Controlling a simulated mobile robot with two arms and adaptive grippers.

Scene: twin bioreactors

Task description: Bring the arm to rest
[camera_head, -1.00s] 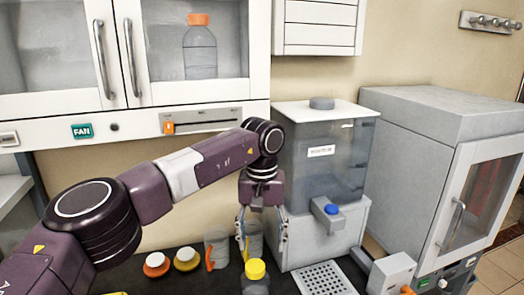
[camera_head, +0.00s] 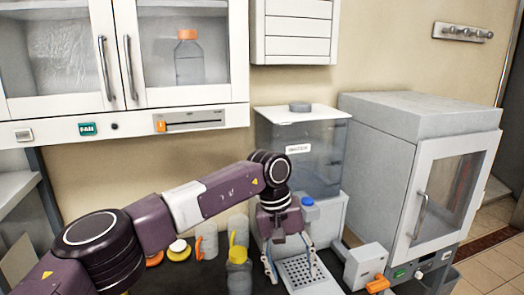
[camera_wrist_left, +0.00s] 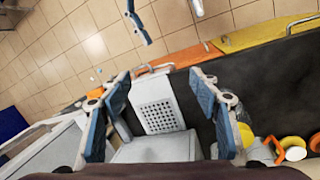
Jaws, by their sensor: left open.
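My left arm (camera_head: 185,205) reaches in from the left in the head view. Its gripper (camera_head: 291,268) points down in front of the water dispenser (camera_head: 300,160), over the perforated drip tray (camera_head: 299,272). The fingers are apart with nothing between them. In the left wrist view the two blue-padded fingers of the left gripper (camera_wrist_left: 160,95) stand wide on either side of the drip tray (camera_wrist_left: 157,117). At the top of that view are blue and grey finger-like parts, possibly my right gripper (camera_wrist_left: 166,16); its state is unclear.
A yellow-topped vessel (camera_head: 239,270) and clear jugs stand left of the gripper. Orange and white round lids (camera_head: 179,250) lie farther left. A box with an orange lever (camera_head: 367,268) and a glass-doored cabinet (camera_head: 420,180) are at right. Wall cupboards (camera_head: 125,60) hang above.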

